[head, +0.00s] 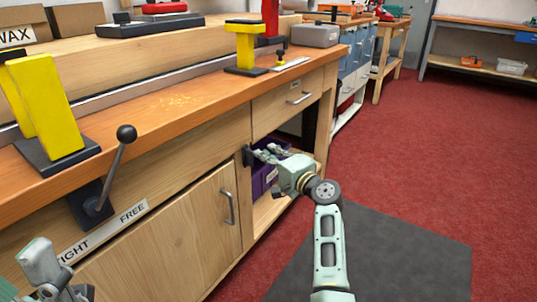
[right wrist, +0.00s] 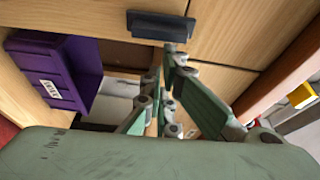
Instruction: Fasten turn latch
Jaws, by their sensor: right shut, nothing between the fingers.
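The turn latch appears to be a small dark bar (head: 247,155) on the bench front, near the upper right corner of the wooden door (head: 165,238). It stands roughly upright in the head view; its dark face (right wrist: 160,26) lies across the top of the right wrist view. The door looks closed. My right gripper (head: 258,151) is shut and empty, its fingertips close beside the latch. In the right wrist view the fingertips (right wrist: 172,48) point at the latch's edge; I cannot tell whether they touch. My left gripper (head: 42,265) shows partly at the lower left; its fingers are unclear.
A purple bin (head: 262,177) sits in the open shelf beside my right gripper. A drawer (head: 290,100) is above. Red floor (head: 430,150) at the right is clear.

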